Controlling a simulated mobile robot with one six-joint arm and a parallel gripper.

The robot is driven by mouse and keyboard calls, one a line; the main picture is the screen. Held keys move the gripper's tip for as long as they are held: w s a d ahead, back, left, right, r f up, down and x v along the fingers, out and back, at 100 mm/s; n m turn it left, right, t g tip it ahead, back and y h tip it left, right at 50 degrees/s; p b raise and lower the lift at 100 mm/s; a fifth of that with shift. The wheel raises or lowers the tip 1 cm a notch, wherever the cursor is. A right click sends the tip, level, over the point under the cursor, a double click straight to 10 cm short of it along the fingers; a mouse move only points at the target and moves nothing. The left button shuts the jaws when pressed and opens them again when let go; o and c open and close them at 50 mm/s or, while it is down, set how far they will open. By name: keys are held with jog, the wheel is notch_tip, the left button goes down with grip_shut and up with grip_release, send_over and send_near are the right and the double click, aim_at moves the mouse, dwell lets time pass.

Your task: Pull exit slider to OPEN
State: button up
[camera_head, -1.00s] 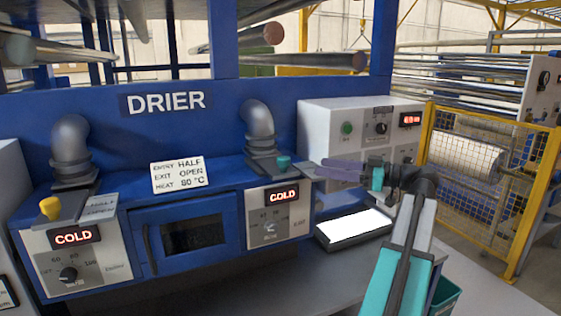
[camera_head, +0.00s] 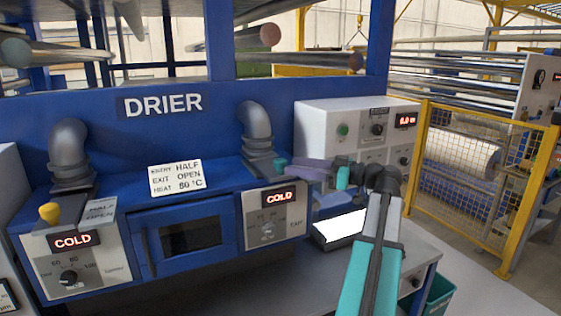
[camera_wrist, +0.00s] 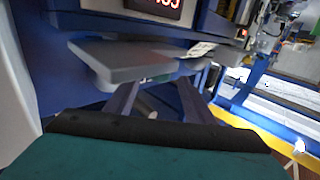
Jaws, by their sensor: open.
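The exit slider's teal knob (camera_head: 280,165) stands at the foot of the right-hand grey pipe on the blue drier, above the right COLD display. The left slider has a yellow knob (camera_head: 49,212). My gripper (camera_head: 298,168) is just right of the teal knob, its purple fingers pointing left towards it. The fingers are apart, and no grip on the knob shows. In the wrist view, the two fingers (camera_wrist: 157,98) spread below a grey plate (camera_wrist: 140,58); a small green patch lies between them, and I cannot tell whether it is the knob.
A sign (camera_head: 177,178) reads entry HALF, exit OPEN, heat 80 °C. A white control box (camera_head: 340,122) stands behind my gripper. A lit white panel (camera_head: 340,228) lies below. A yellow mesh fence (camera_head: 470,170) stands at the right.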

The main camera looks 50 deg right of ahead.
aim_at(280, 164)
jog(key=shift+p+x, duration=0.85)
jog(key=shift+x, duration=2.15)
jog(key=shift+a, duration=0.1)
grip_shut()
